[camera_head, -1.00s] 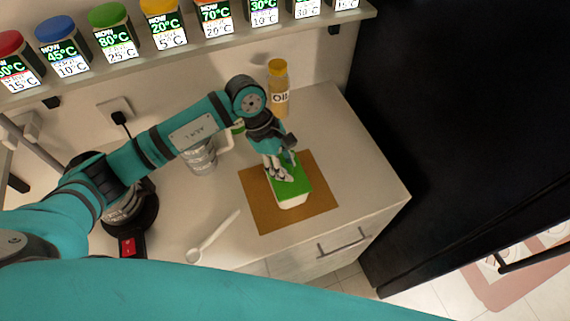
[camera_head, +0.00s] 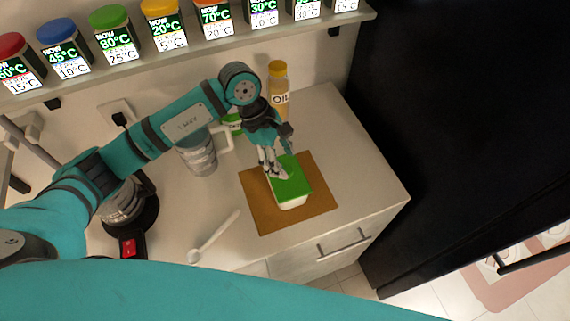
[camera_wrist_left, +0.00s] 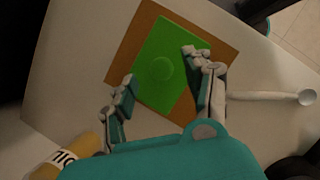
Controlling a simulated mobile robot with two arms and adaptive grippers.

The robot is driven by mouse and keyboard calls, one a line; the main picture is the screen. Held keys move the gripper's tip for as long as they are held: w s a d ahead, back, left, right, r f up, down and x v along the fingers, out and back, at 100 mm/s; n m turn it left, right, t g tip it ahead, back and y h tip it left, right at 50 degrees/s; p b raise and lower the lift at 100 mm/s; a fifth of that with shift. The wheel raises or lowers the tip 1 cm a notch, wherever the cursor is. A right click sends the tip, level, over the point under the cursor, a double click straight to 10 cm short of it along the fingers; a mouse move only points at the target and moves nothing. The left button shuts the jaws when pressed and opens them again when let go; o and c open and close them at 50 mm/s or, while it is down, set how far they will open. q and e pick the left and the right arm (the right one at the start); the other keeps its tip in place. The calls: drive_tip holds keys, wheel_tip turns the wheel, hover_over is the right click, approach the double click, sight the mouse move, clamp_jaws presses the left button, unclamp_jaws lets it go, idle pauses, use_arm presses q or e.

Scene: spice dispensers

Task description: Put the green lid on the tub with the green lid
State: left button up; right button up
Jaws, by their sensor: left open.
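The green lid (camera_head: 291,180) sits on top of the white tub (camera_head: 293,203), which stands on a brown mat (camera_head: 257,203). The lid looks level and covers the tub's top; whether it is pressed fully down cannot be told. My left gripper (camera_head: 272,170) is just above the lid's far left part in the head view. In the left wrist view its two fingers (camera_wrist_left: 158,92) are spread apart with nothing between them, and the lid (camera_wrist_left: 160,50) with a round raised middle shows beyond them. My right gripper is not in view.
An oil bottle (camera_head: 278,90) stands at the back of the counter. A glass jug (camera_head: 199,155) stands left of the mat, and a white spoon (camera_head: 214,237) lies in front. A shelf of spice dispensers (camera_head: 116,38) runs above. The counter's right side (camera_head: 362,180) is clear.

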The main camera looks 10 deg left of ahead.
use_arm(q)
drive_tip(key=b+v, duration=0.3)
drive_tip(key=v, duration=0.6)
drive_tip(key=shift+r, duration=0.2)
drive_tip(key=shift+a, duration=0.1)
